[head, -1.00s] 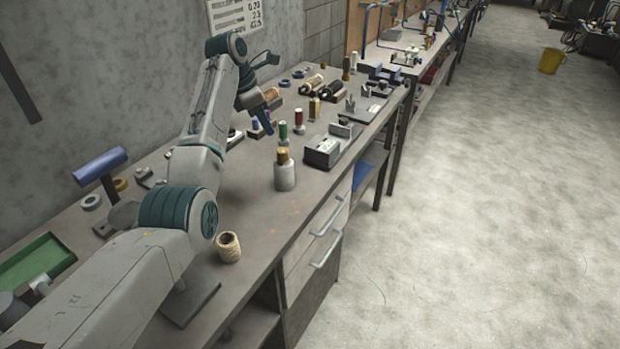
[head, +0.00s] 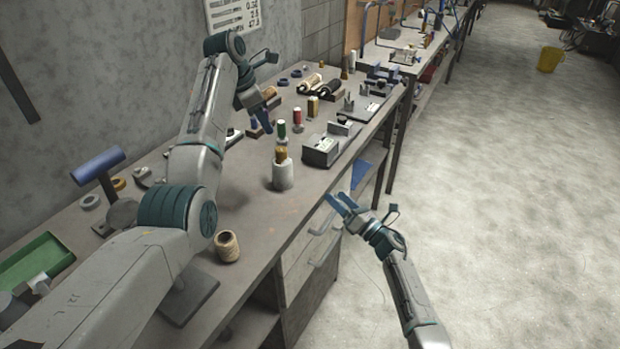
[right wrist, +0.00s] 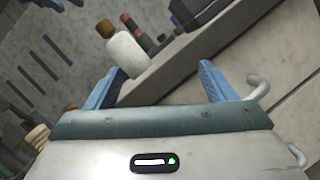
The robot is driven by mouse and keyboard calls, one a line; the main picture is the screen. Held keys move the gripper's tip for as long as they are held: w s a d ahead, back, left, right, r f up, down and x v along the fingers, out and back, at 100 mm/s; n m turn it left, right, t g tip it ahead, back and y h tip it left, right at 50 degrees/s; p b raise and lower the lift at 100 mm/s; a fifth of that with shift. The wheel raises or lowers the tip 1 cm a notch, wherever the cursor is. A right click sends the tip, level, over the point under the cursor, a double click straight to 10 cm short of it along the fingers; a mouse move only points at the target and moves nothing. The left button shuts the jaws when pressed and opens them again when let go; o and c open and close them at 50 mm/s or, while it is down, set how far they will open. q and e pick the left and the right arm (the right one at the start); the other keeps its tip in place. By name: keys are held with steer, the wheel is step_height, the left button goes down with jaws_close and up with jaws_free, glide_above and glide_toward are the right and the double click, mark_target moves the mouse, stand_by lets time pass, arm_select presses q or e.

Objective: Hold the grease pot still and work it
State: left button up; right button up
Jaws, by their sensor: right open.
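The grease pot (head: 283,176) is a pale, bottle-shaped pot with a brown top (head: 281,155). It stands upright near the bench's front edge. It also shows in the right wrist view (right wrist: 127,54), ahead of the open fingers and apart from them. My right gripper (head: 341,202) is open and empty, off the front of the bench by the drawers, to the right of and nearer than the pot. My left gripper (head: 263,118) hangs over the bench beyond the pot, not touching it. Its blue fingers are seen edge-on, so their opening is unclear.
A grey box-like device (head: 322,150) stands right of the pot. Green (head: 281,131) and red (head: 297,119) spools stand behind it. The bench (head: 262,215) between twine and pot is clear. Drawer handles (head: 325,222) stick out below the edge.

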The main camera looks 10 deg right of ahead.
step_height(320, 180, up, 4)
steer(key=a+n+g+y, duration=0.1)
steer(key=a+n+y, duration=0.1)
steer(key=n, duration=0.2)
steer(key=n+g, duration=0.4)
steer(key=n, duration=0.2)
glide_toward(277, 166)
steer(key=w+f, duration=0.1)
steer(key=w+d+f, duration=0.1)
steer(key=shift+w+d, duration=0.2)
steer(key=shift+w, duration=0.15)
steer(key=shift+w+a+r+g+h, duration=0.2)
steer(key=shift+a+g+h, duration=0.1)
steer(key=shift+a+g, duration=0.1)
steer(key=x, duration=1)
steer(key=shift+w+a, duration=0.2)
steer(key=shift+a, duration=0.1)
steer(key=c, duration=1.3)
